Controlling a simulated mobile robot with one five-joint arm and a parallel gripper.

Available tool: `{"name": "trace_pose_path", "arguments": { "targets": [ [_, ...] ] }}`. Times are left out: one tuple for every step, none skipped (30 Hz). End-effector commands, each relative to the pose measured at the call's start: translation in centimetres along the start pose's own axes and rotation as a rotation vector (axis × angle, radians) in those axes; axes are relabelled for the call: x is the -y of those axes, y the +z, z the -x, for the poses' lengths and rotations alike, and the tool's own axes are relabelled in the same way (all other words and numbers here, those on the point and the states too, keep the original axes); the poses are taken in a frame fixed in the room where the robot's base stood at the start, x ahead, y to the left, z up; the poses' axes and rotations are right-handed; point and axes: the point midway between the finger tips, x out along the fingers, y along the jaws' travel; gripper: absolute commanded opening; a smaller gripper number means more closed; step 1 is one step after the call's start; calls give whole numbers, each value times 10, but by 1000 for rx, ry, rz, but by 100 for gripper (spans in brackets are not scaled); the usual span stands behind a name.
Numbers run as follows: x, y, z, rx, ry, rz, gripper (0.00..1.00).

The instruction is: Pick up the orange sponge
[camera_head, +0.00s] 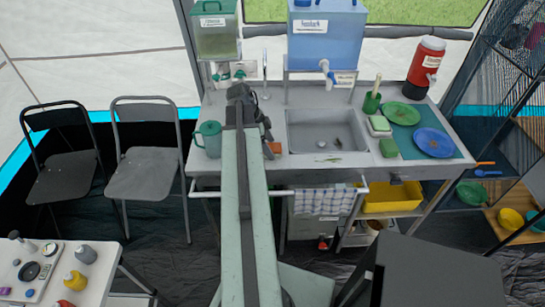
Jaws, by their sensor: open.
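The orange sponge (275,147) shows as a small orange-brown block on the metal counter (300,180), just left of the sink. My arm partly covers the area beside it. My gripper (243,100) is a dark shape at the far end of my arm, over the counter, behind and left of the sponge. The gripper is open and appears apart from the sponge. Its fingertips are small and partly hidden, so their exact height over the counter cannot be told.
A teal mug (209,139) stands left of my arm. The sink (327,132) lies right of the sponge. Water tanks (326,35) stand above the counter's back.

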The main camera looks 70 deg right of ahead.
Motion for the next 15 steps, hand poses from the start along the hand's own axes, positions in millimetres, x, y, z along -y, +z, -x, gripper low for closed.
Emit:
{"name": "trace_pose_path", "arguments": {
  "targets": [
    [0,2,-11,0,0,-1,75],
    [0,1,-11,0,0,-1,75],
    [0,1,-10,0,0,0,75],
    [0,0,-8,0,0,0,75],
    [0,0,-8,0,0,0,75],
    [0,0,-7,0,0,0,75],
    [0,0,-7,0,0,0,75],
    [0,0,-7,0,0,0,70],
    [0,0,-7,0,0,-1,59],
    [0,0,-7,0,0,-1,50],
    [0,-1,-7,0,0,-1,42],
    [0,-1,-7,0,0,-1,31],
    [0,-1,-7,0,0,-1,23],
    [0,-1,-7,0,0,-1,14],
    [0,-1,-7,0,0,-1,6]
  ]
}}
